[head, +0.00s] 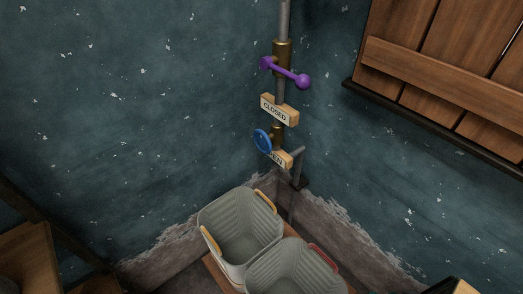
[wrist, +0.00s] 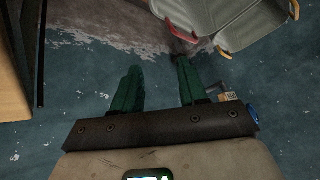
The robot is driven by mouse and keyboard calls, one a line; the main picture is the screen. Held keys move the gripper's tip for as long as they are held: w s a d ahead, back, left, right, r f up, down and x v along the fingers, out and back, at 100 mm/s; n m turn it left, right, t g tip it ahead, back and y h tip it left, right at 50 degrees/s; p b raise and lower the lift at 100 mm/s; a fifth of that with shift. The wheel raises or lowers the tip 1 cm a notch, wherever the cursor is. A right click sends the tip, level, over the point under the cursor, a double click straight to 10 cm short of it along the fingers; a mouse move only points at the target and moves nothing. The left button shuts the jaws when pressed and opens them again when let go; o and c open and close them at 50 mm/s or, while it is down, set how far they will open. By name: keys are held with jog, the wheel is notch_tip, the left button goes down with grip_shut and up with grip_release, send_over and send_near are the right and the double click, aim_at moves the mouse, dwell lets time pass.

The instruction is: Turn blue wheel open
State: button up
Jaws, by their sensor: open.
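The blue wheel (head: 262,141) sits on a brass fitting of the vertical pipe in the wall corner in the head view. It partly covers the wooden OPEN sign (head: 284,160). A wooden CLOSED sign (head: 276,111) is just above it. In the wrist view, part of the blue wheel (wrist: 253,113) shows at the right, behind the gripper's dark bar. My gripper (wrist: 158,80) has its two green fingers apart with nothing between them. It is apart from the wheel. The gripper is not visible in the head view.
A purple lever (head: 287,72) is higher on the same pipe. Two grey bins, a left one with yellow handles (head: 206,218) and a front one with a red handle (head: 325,256), stand below. A wooden shutter (head: 440,65) hangs at the upper right. The left wall is clear.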

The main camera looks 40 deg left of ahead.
jog(key=w+a+f+n+y+b, duration=0.1)
jog(key=w+a+n+y+b, duration=0.25)
jog(key=w+a, duration=0.5)
notch_tip(320, 180, up, 13)
jog(key=n+y+b, duration=0.6)
jog(key=y+b, duration=0.3)
jog(key=b, duration=0.7)
send_over(261, 151)
jog(key=w, duration=0.1)
jog(key=shift+a+f+m+g+h, duration=0.2)
jog(key=shift+a+m+g+h, duration=0.05)
jog(key=shift+a+g, duration=0.05)
grip_shut()
